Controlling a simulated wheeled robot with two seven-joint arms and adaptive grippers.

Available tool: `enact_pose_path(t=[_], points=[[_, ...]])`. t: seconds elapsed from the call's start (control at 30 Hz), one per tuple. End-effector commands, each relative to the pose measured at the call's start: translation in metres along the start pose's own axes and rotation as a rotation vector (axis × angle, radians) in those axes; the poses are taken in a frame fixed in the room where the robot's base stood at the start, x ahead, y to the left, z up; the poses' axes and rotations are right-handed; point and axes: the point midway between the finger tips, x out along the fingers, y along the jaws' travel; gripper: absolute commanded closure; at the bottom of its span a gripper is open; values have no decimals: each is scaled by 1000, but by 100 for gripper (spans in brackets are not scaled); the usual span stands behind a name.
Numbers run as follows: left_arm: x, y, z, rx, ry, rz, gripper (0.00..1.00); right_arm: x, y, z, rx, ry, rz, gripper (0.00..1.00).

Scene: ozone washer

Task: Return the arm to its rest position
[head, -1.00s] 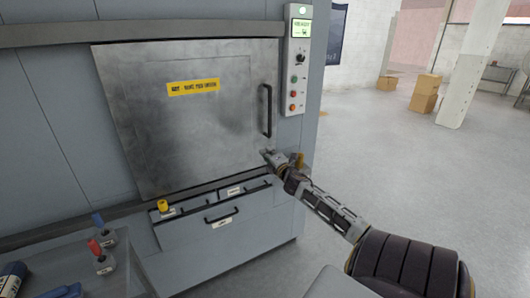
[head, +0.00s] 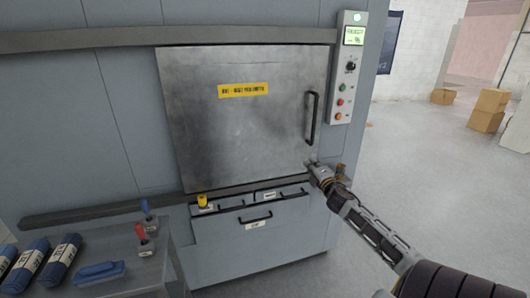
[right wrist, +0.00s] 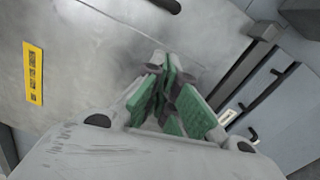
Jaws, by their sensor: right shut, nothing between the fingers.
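My right gripper (head: 312,165) is shut and empty, in front of the lower right corner of the washer's metal door (head: 235,135), below the black door handle (head: 312,118). In the right wrist view its green-padded fingers (right wrist: 160,75) are together with nothing between them. The door is flush with the grey cabinet and looks closed. It carries a yellow label (head: 243,90), which also shows in the right wrist view (right wrist: 34,73). I cannot tell whether the fingertips touch the door. My left gripper is not in view.
A control panel (head: 347,70) is right of the door. Drawers with black handles (head: 255,219) sit below it. Open floor (head: 430,170) lies to the right, with cardboard boxes (head: 488,110) farther back.

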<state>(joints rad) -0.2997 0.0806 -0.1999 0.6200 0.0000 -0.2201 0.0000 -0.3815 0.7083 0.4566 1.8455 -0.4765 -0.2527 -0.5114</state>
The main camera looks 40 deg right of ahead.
Motion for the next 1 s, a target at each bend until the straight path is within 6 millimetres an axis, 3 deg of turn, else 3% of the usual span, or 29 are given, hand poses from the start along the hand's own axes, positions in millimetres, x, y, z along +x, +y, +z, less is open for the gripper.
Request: enact_pose_path(t=[0.33,0.63,0.87,1.0], points=[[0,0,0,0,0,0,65,0,0,0,32,0,0,100],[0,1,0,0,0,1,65,0,-2,-1,189,7,-6,100],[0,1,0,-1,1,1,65,3,-48,23,341,-39,-81,100],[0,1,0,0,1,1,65,0,-89,36,412,-74,-143,100]])
